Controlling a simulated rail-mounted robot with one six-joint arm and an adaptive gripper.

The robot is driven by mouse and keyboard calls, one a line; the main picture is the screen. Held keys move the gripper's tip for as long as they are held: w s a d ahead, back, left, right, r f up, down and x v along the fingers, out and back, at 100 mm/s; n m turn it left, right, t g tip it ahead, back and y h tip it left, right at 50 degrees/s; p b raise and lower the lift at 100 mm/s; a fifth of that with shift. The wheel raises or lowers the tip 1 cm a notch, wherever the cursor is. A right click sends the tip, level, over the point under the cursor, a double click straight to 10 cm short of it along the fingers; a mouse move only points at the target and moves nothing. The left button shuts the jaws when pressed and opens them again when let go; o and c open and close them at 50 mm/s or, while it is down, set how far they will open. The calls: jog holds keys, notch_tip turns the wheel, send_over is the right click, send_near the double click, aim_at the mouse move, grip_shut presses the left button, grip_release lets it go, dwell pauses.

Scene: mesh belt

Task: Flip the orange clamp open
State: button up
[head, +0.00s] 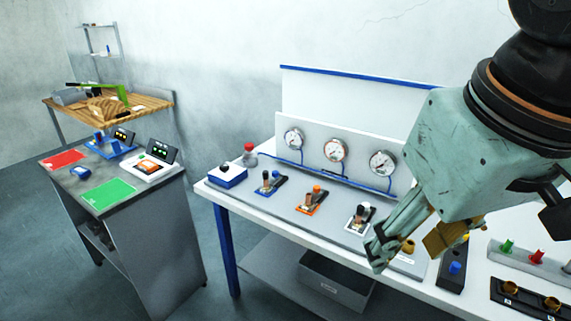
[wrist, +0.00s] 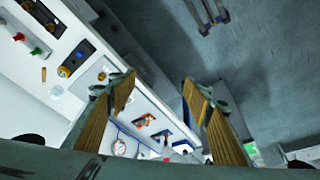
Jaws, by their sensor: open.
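The orange clamp (head: 311,208) is a small toggle clamp on an orange base plate. It sits on the white bench between a blue-based clamp (head: 268,188) and a white-based clamp (head: 358,222). Its handle seems to stand up, but it is too small to be sure. In the wrist view the orange clamp (wrist: 146,120) shows small, beyond the open fingers. My gripper (head: 408,247) is open and empty, to the right of the orange clamp and apart from it. In the wrist view my gripper (wrist: 158,82) has both fingers spread with nothing between them.
A panel with three gauges (head: 336,150) stands behind the clamps. A dark box with a blue button (head: 454,270) and a socket strip (head: 528,300) lie to the right. A grey side table (head: 135,190) stands left.

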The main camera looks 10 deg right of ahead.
jog(key=w, duration=0.2)
jog(key=w+r+n, duration=0.1)
jog(key=w, duration=0.1)
jog(key=w+r+n+p, duration=0.1)
jog(key=w, duration=0.1)
jog(key=shift+w+d, duration=0.3)
grip_shut()
jog(key=w+f+n+g+h+p, duration=0.15)
jog(key=w+n+p, duration=0.45)
jog(key=w, duration=1.8)
jog(key=w+a+f+n+p, duration=0.1)
jog(key=w+a+f+n, duration=0.1)
jog(key=w+f+n, duration=0.2)
jog(key=w+a+f+n+h+p, duration=0.1)
jog(key=w+a+f+n, duration=0.2)
jog(key=w+f, duration=0.7)
jog(key=w+a+f+n+h, duration=0.1)
jog(key=w+a+f+n, duration=0.2)
jog(key=w, duration=1)
jog(key=shift+w+f+n+g+p, duration=0.15)
jog(key=shift+f+n+g+p, duration=0.25)
jog(key=shift+f+n, duration=1.7)
jog(key=shift+f+m, duration=0.4)
